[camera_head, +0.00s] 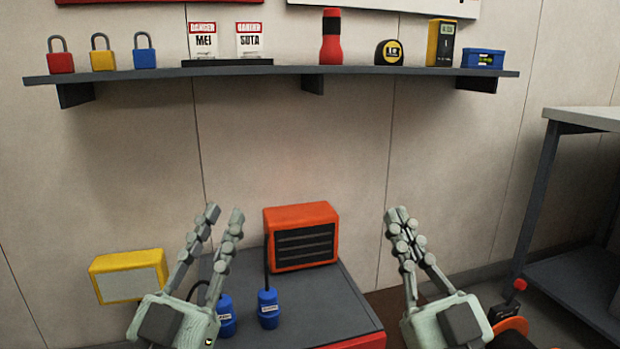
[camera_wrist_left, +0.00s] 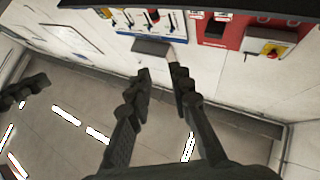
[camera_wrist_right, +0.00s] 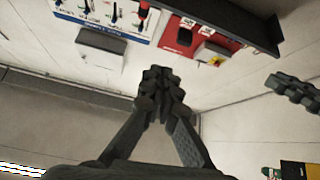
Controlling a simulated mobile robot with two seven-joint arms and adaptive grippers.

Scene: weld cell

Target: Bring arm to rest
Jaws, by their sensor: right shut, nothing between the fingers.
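My left gripper (camera_head: 222,213) points upward in front of the wall, left of the orange-red box. Its fingers stand a little apart with nothing between them; the gap also shows in the left wrist view (camera_wrist_left: 160,71). My right gripper (camera_head: 397,214) also points upward, to the right of that box. Its fingertips meet and hold nothing, as the right wrist view (camera_wrist_right: 158,75) shows too. Both grippers are below the wall shelf and touch nothing that I can see.
The wall shelf (camera_head: 270,71) carries padlocks, tags, a red flashlight (camera_head: 331,37) and a tape measure (camera_head: 389,53). Below are a grey cabinet (camera_head: 335,300), the orange-red box (camera_head: 301,237), blue plugs (camera_head: 268,309) and a yellow box (camera_head: 128,276). A bench (camera_head: 585,117) stands right.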

